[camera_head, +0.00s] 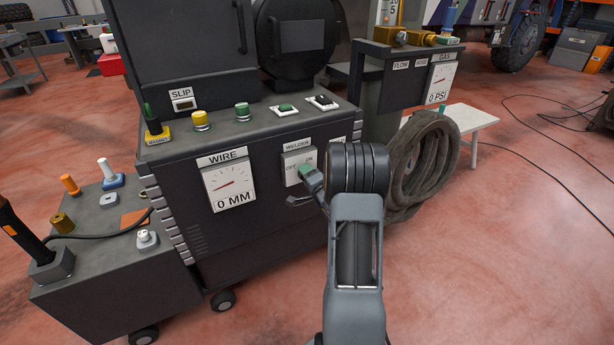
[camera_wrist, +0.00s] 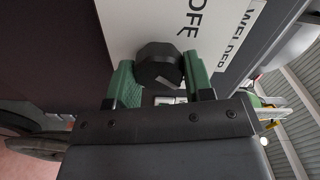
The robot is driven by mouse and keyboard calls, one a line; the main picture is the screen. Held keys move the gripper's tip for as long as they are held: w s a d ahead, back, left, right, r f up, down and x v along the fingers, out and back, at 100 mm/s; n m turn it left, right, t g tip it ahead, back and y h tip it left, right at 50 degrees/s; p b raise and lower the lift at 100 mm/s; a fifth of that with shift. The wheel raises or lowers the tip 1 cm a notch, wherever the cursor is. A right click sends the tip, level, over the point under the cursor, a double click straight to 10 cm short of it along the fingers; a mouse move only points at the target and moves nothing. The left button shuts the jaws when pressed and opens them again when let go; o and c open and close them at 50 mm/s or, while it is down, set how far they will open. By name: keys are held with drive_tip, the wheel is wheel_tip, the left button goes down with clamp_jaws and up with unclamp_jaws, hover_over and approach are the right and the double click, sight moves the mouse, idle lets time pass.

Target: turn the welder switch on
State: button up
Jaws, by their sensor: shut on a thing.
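The welder switch is a dark, many-sided knob (camera_wrist: 157,64) on a pale plate (camera_head: 291,167) marked WELDER, OFF and ON, on the front of the dark welding cabinet. The letters OFF show just above the knob in that view. Which way the knob points cannot be told.
A WIRE gauge (camera_head: 230,184) reading 0 MM is left of the switch. Several buttons line the cabinet top, including a yellow one (camera_head: 201,119). A coiled hose (camera_head: 425,165) hangs right of my arm. A small side cart (camera_head: 110,245) stands at left. Open red floor lies right.

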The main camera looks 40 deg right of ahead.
drive_tip(key=o, duration=0.9)
drive_tip(key=shift+s, duration=0.1)
drive_tip(key=s, duration=0.4)
drive_tip(key=s+a+p, duration=0.1)
drive_tip(key=s, duration=0.4)
drive_tip(key=s+a, duration=0.1)
drive_tip(key=s, duration=0.3)
drive_tip(key=shift+s+p, duration=0.25)
drive_tip(key=shift+p, duration=0.05)
drive_tip(key=s+d+f+n+g+h, duration=0.2)
drive_tip(key=s+d+f+n+g, duration=0.15)
drive_tip(key=f+g, duration=0.4)
drive_tip(key=s+a+r+n+g+y+p, duration=0.1)
drive_tip(key=a+r+n+p, duration=0.3)
drive_tip(key=a+r, duration=0.5)
drive_tip(key=s+a+r+n+g+y+p, duration=0.2)
drive_tip(key=a+r+p, duration=0.7)
drive_tip(key=r, duration=0.6)
drive_tip(key=s+a+r+n+g+y+p, duration=0.1)
drive_tip(key=s+a+r+n+g+p, duration=0.2)
drive_tip(key=a+r+n+p, duration=0.4)
drive_tip(key=shift+s+a+r+n+g+y, duration=0.15)
drive_tip(key=shift+s+a+r, duration=0.15)
drive_tip(key=shift+a+r, duration=0.55)
drive_tip(key=shift+s+a+r+g+y, duration=0.1)
drive_tip(key=shift+s+a+r, duration=0.3)
drive_tip(key=shift+r, duration=0.65)
drive_tip(key=shift+s+a+r+n+g+y, duration=0.1)
drive_tip(key=shift+s+a+r+y, duration=0.1)
drive_tip(key=shift+a+r, duration=0.7)
